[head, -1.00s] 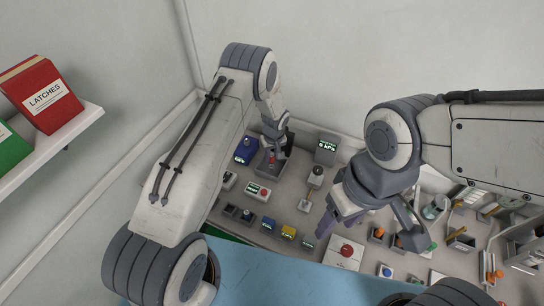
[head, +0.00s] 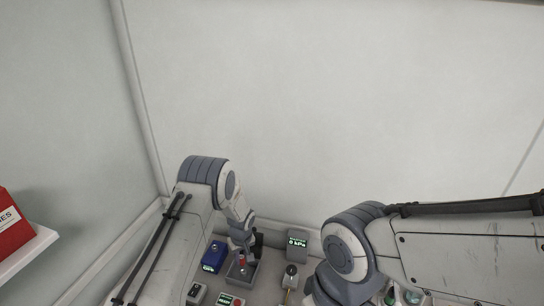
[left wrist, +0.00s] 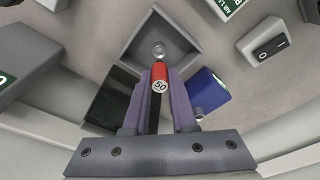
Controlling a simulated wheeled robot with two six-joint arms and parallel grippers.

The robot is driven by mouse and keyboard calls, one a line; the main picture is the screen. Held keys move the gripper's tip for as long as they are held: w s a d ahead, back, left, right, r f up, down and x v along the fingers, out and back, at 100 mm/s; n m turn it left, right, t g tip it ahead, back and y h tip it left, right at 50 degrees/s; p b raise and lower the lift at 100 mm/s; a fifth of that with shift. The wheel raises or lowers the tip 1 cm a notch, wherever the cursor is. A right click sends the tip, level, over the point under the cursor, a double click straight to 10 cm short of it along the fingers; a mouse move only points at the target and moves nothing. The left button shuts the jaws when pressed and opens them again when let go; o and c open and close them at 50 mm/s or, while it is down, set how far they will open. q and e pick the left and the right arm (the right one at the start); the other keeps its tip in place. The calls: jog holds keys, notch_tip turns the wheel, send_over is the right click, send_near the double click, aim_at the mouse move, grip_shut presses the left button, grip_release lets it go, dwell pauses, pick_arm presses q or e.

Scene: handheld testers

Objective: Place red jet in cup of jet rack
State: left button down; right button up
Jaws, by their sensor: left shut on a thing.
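The red jet (left wrist: 160,82), a small cylinder marked 50, is between the purple fingers of my left gripper (left wrist: 160,72), which is shut on it. In the head view the jet (head: 241,259) shows as a small red spot at my left gripper (head: 242,256), over a grey square tray (head: 253,277). The tray (left wrist: 133,46) also shows in the left wrist view, with a small round silvery piece (left wrist: 158,48) just beyond the jet; I cannot tell whether they touch. I cannot make out which part is the rack's cup. My right gripper's fingers are outside the frame.
A blue tester (head: 214,257) stands just left of the tray, and a grey display unit (head: 297,242) stands to its right by the wall. A switch box (head: 197,293) is in front. My right arm fills the lower right.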

pick_arm(q)
jog(key=s+a+r+m+b, duration=0.2)
jog(key=s+r+m, duration=0.4)
jog(key=s+r, duration=0.6)
jog(key=shift+s+a+r+m+h+b, duration=0.3)
jog(key=shift+s+m+h+b, duration=0.1)
jog(key=shift+s+b, duration=0.4)
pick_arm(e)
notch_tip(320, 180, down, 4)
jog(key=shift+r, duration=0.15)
